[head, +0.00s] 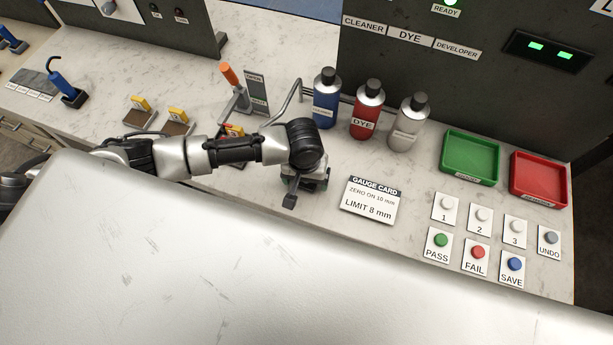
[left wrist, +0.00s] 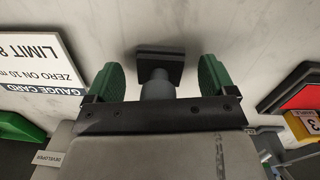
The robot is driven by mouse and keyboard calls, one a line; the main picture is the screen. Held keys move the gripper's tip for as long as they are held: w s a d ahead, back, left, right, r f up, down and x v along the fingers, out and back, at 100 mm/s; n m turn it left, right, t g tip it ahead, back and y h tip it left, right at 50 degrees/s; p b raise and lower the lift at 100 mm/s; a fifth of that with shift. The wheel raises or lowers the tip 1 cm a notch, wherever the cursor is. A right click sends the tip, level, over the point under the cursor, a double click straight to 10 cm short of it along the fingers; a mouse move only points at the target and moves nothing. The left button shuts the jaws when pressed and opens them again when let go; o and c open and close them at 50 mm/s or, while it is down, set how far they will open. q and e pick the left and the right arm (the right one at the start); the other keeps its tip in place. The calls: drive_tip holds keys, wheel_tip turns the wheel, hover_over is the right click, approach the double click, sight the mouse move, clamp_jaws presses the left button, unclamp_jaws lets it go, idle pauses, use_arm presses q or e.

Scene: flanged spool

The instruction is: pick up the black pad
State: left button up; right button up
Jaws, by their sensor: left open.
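The black pad (left wrist: 160,62) is a dark square block with a round grey stem, seen in the left wrist view between my left gripper's two green fingers (left wrist: 161,70). A gap shows on both sides of it, so the fingers are open and apart from it. In the head view my left gripper (head: 307,184) is low over the worktop, pointing down, left of the gauge card. The dark square end of the pad (head: 289,201) shows just below and in front of it. The rest of the pad is hidden by the gripper. My right gripper is not in view.
The gauge card (head: 370,200) lies to the right. Cleaner (head: 326,98), dye (head: 367,110) and developer bottles stand behind it. Green (head: 470,158) and red (head: 539,180) trays and several buttons are further right. A large pale metal surface (head: 240,260) fills the foreground.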

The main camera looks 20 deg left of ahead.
use_arm(q)
drive_tip(key=c, duration=1.1)
drive_tip(key=shift+r, duration=0.55)
wheel_tip(320, 180, up, 2)
drive_tip(key=shift+w+r+b, duration=0.1)
drive_tip(key=shift+r+b, duration=0.15)
drive_tip(key=shift+b, duration=0.2)
drive_tip(key=s+d+r, duration=0.1)
drive_tip(key=d+r, duration=0.1)
drive_tip(key=d, duration=0.1)
drive_tip(key=s+d+r+b, duration=0.1)
drive_tip(key=s+d+r, duration=0.1)
drive_tip(key=d+r, duration=0.1)
drive_tip(key=s+d+r, duration=0.2)
drive_tip(key=d, duration=0.2)
drive_tip(key=shift+s+d+r+b, duration=0.15)
drive_tip(key=shift+d+r+b, duration=0.05)
drive_tip(key=shift+d+b, duration=0.1)
